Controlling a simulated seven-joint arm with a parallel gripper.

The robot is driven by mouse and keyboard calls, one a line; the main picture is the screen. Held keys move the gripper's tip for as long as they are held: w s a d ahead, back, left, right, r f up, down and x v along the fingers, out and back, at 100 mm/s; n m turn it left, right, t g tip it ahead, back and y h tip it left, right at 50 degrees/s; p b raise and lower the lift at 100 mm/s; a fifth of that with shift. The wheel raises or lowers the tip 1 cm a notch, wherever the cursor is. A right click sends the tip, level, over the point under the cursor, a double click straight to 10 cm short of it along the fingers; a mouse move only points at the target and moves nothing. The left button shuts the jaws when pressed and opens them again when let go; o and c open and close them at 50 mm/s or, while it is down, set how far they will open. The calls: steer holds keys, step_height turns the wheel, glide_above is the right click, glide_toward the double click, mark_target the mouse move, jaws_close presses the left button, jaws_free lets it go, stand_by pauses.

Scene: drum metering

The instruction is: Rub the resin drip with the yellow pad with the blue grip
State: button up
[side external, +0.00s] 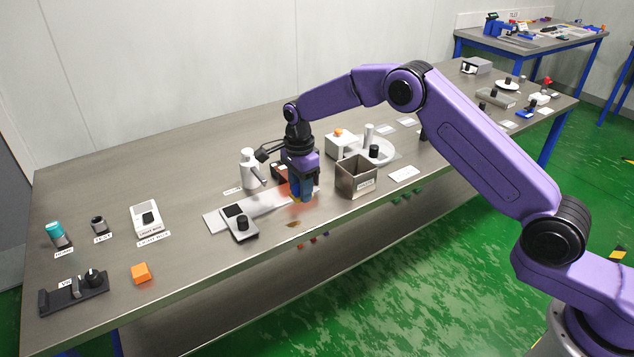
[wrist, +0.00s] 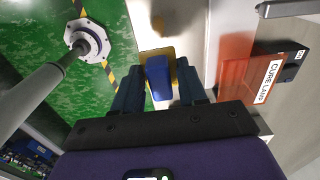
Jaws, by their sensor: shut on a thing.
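My gripper (side external: 301,189) is shut on the blue grip (wrist: 158,76) of the yellow pad, above the front part of the bench. The yellow pad (wrist: 151,53) shows around the blue grip in the wrist view and as a small yellow edge below the fingers in the side view (side external: 293,196). The resin drip (side external: 293,224) is a small amber-brown spot on the bench near its front edge. It also shows in the wrist view (wrist: 158,25), apart from the pad. I cannot tell whether the pad touches the surface under it.
A cure lamp (wrist: 266,79) with a translucent orange shield stands beside my gripper. A metal open box (side external: 356,185) is to its right, a white pump bottle (side external: 249,172) behind left. The bench's front edge is close.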

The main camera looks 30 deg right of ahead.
mark_target(300, 221)
steer(key=shift+w+a+f, duration=0.15)
steer(key=shift+a+f, duration=0.05)
steer(key=shift+f, duration=3.45)
steer(key=shift+a+f, duration=0.3)
steer(key=shift+a, duration=0.2)
steer(key=shift+a+f, duration=0.25)
steer(key=shift+a, duration=0.25)
steer(key=shift+c, duration=0.4)
steer(key=shift+a, duration=0.7)
steer(key=shift+d, duration=1.65)
steer(key=shift+d+r, duration=0.1)
steer(key=shift+r, duration=4)
